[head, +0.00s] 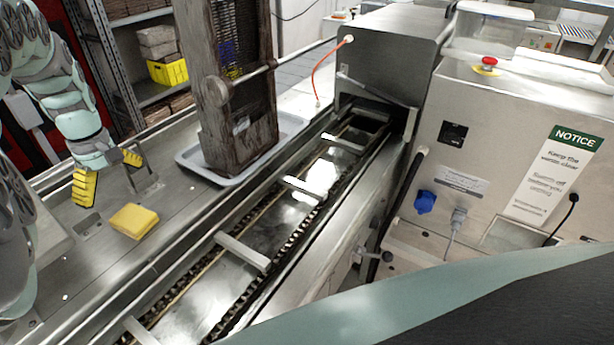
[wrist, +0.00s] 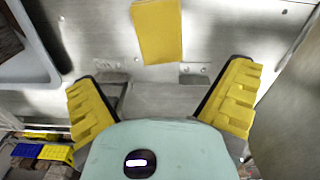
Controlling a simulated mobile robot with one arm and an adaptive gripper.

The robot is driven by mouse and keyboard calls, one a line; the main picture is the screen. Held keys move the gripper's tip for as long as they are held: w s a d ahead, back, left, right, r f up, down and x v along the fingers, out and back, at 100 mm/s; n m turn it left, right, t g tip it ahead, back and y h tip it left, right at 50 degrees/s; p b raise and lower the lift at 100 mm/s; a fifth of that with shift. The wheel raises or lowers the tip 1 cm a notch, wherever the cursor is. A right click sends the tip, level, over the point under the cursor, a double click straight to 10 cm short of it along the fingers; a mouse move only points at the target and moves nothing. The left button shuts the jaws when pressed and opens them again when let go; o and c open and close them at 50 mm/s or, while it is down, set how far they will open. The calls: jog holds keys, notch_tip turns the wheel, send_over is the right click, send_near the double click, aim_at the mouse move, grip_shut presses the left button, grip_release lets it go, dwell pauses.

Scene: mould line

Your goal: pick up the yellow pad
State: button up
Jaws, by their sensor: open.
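The yellow pad (head: 134,221) lies flat on the steel counter at the left in the head view. In the wrist view the yellow pad (wrist: 157,30) is at the top centre, just beyond the space between the fingertips. My gripper (head: 108,180) is above the counter, behind and to the left of the pad in the head view. Its two yellow ridged fingers are spread wide, with nothing between them; my gripper also shows in the wrist view (wrist: 163,80). The fingers do not touch the pad.
A grey tray (head: 190,158) holding a tall dark wooden mould frame (head: 238,130) stands right of the pad. A conveyor channel with crossbars (head: 243,250) runs along the counter's right. Shelving with a yellow bin (head: 168,72) stands behind. The counter around the pad is mostly clear.

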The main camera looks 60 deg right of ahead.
aim_at(132, 217)
notch_tip(132, 217, down, 5)
jog(key=shift+d+b, duration=0.15)
jog(key=shift+b, duration=0.75)
notch_tip(132, 217, down, 3)
jog(key=p, duration=0.3)
jog(key=shift+s, duration=0.15)
jog(key=shift+f+p, duration=0.35)
jog(key=shift+f, duration=0.8)
jog(key=c, duration=1.1)
